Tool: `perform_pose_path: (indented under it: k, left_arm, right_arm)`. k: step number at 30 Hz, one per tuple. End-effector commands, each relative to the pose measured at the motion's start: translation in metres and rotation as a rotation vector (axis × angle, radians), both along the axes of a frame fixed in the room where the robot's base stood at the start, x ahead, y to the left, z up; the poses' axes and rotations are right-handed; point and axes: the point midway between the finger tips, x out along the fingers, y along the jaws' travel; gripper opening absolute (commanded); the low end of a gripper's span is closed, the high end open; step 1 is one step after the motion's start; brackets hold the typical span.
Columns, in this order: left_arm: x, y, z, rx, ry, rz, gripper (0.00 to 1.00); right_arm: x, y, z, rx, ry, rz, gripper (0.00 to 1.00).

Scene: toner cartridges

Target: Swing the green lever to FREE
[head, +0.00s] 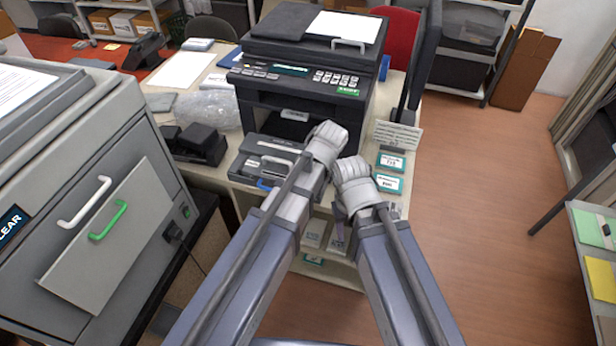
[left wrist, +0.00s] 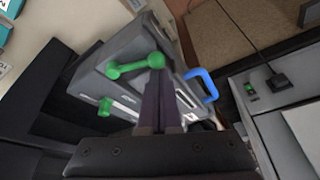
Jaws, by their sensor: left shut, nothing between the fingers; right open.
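The grey cartridge unit (head: 270,160) sits on the desk in front of the black printer. In the left wrist view it fills the middle (left wrist: 110,75), with a green lever (left wrist: 135,66), a smaller green knob (left wrist: 105,107) and a blue handle (left wrist: 200,85). The lever is hidden behind my left arm in the head view. My left gripper (left wrist: 163,95) is shut and empty, its tips close below the lever's right end; I cannot tell if they touch. No FREE marking is readable.
The black printer (head: 310,75) stands behind the unit. A grey machine (head: 75,130) with white and green handles on its front panel stands at left. A black device (head: 195,145) lies left of the unit, and small cartridge boxes (head: 388,183) lie right. Open floor is at right.

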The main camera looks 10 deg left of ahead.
Motion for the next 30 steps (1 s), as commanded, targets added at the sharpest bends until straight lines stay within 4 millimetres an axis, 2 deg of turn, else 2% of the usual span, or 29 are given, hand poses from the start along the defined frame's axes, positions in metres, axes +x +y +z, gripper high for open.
perform_pose_path:
  k: [9,20,26,30]
  left_arm:
    - [-0.012,0.007,0.000,0.000,0.000,-0.001,0.00]
    - [-0.012,0.007,0.001,0.000,0.000,-0.001,0.00]
    - [-0.012,0.009,0.009,0.000,0.000,0.000,0.00]
    - [-0.013,0.013,0.023,0.000,0.000,0.000,0.00]
  right_arm:
    - [0.000,0.000,0.000,0.000,0.000,0.000,0.50]
    - [0.000,0.000,0.001,0.000,0.000,0.000,0.50]
    - [0.000,0.000,0.009,0.000,0.000,0.000,0.50]
    - [0.000,0.000,0.023,0.000,0.000,0.000,0.50]
